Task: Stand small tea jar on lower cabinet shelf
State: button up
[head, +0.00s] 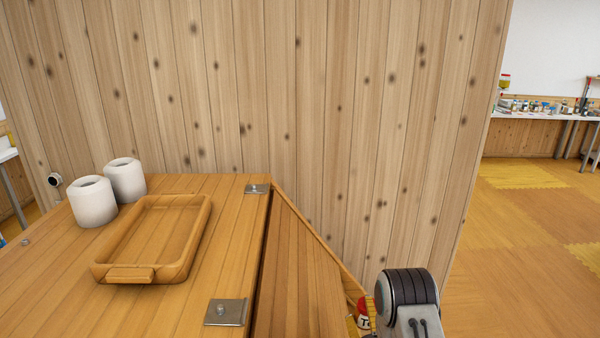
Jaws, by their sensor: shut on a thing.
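The small tea jar (363,315) shows only in part at the bottom of the head view. It has red and yellow colours and a white label with a few letters. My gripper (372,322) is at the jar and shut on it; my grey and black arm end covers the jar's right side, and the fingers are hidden. The wooden cabinet (240,255) fills the lower left, seen from above. A slanted wooden panel (300,290) runs along its right side, just left of the jar. The lower shelf is not visible.
On the cabinet top stand two white canisters (93,202) and a wooden tray (165,235). Metal hinge plates (226,312) sit along its right edge. A knotted plank wall (330,90) rises behind. Open floor (510,260) lies at right, with a cluttered table (550,113) far off.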

jog(key=shift+f, duration=0.4)
jog(key=shift+r, duration=0.15)
notch_tip(320, 180, up, 5)
jog(key=p, duration=0.5)
jog(key=shift+r, duration=0.15)
dwell(1.3)
notch_tip(320, 180, down, 6)
jog(key=b, duration=0.5)
jog(key=shift+r, duration=0.2)
jog(key=shift+r, duration=0.1)
